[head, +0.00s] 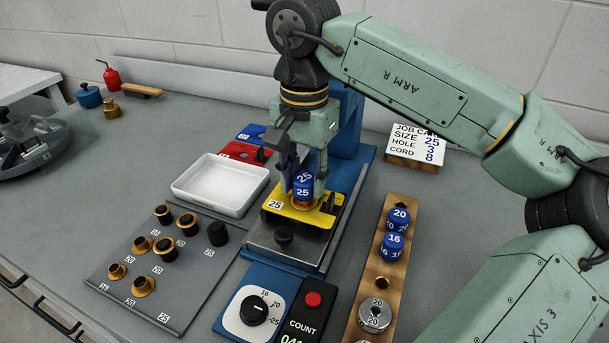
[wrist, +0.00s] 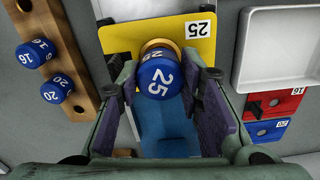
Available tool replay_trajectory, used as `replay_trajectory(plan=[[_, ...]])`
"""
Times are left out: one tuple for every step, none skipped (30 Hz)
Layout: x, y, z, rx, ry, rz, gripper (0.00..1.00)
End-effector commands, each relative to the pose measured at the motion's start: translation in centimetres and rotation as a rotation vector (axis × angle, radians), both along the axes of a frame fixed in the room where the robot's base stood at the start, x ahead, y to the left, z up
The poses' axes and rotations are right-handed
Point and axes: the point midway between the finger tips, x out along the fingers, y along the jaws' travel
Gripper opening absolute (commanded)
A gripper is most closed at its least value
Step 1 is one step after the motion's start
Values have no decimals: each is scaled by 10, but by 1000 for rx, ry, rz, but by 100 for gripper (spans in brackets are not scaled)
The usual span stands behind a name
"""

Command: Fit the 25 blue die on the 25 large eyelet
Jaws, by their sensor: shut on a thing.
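The blue die marked 25 (head: 303,187) is upright between the fingers of my gripper (head: 302,180), which is shut on it. In the wrist view the die (wrist: 160,78) sits between the dark finger pads of my gripper (wrist: 160,100). A brass ring, the large eyelet (head: 304,203), shows just below the die on the yellow plate marked 25 (head: 278,209). In the wrist view the brass rim (wrist: 158,44) shows behind the die. I cannot tell whether die and eyelet touch.
A wooden rack (head: 402,215) at right holds blue dies marked 20 and 16 and a steel piece (head: 375,315). A white tray (head: 221,186) and a grey board (head: 160,262) of brass eyelets stand at left. A dial (head: 254,310) is in front. A job card (head: 418,144) reads size 25.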

Motion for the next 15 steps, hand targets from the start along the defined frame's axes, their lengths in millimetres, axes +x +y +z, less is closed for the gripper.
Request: replay_trajectory(plan=[[0,0,0,1,0,0,0],[0,0,-1,1,0,0,0],[0,0,-2,1,0,0,0],[0,0,-2,1,0,0,0],[0,0,-3,1,0,0,0],[0,0,-4,1,0,0,0],[0,0,-5,0,0,0,0],[0,0,-5,0,0,0,0],[0,0,-6,0,0,0,0],[0,0,-7,0,0,0,0],[0,0,-8,0,0,0,0],[0,0,-8,0,-1,0,0],[0,0,-9,0,-1,0,0],[0,0,-10,0,-1,0,0],[0,0,-11,0,-1,1,0]])
